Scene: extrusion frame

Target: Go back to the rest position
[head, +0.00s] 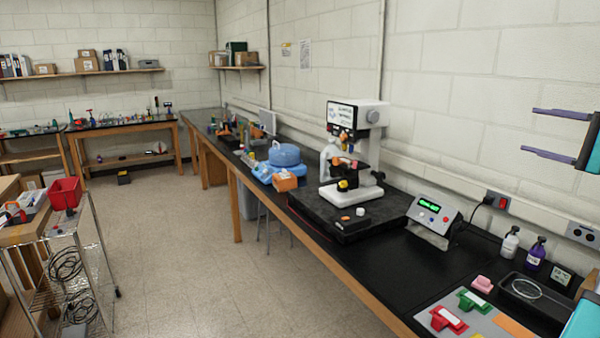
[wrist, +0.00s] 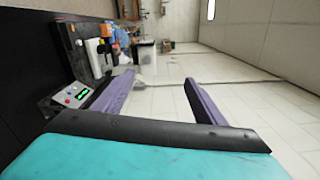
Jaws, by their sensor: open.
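My gripper (head: 540,132) shows at the right edge of the head view, raised in front of the white block wall. Its two purple fingers point left and stand well apart, with nothing between them. The same gripper (wrist: 160,95) fills the lower part of the wrist view, its fingers spread on either side of bare wall. It is apart from the bench and touches nothing that I can see. The rest of my arm is mostly out of the head view.
A long black bench (head: 395,262) runs along the right wall. On it stand a microscope (head: 350,150), a control box with a green display (head: 433,218), bottles (head: 536,253) and a grey tray with coloured blocks (head: 480,318). A wire cart (head: 75,255) stands left. The floor between is clear.

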